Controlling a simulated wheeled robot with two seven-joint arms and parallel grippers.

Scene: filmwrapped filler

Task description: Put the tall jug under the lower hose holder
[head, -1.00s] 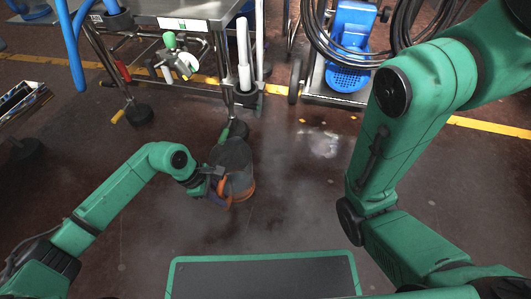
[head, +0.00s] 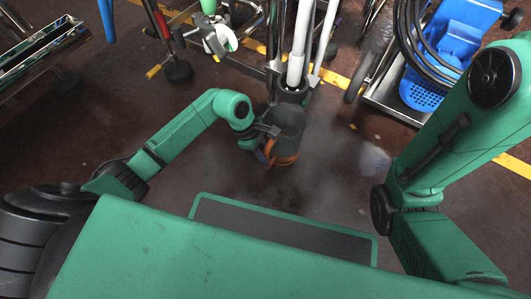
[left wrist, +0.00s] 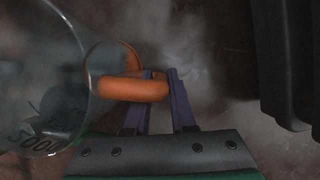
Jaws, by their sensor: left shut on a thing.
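The tall jug (head: 287,128) is a smoky, see-through vessel with an orange handle and an orange lower edge. It is upright in the head view, beside a black cup-like piece at the foot of the white tubes. My left gripper (head: 262,147) is at its near left side, shut on the jug's handle. In the left wrist view, the gripper's fingers (left wrist: 163,88) are at the orange handle (left wrist: 133,89), and the clear wall with printed marks (left wrist: 45,95) fills the left. I cannot tell which part is the lower hose holder. My right gripper is out of view.
White tubes (head: 299,50) stand just behind the jug. A green-and-white fitting (head: 218,38) is at the upper left. A blue machine (head: 455,45) with coiled black hoses (head: 408,45) stands on a wheeled frame at the upper right. Floor (head: 335,165) right of the jug is clear.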

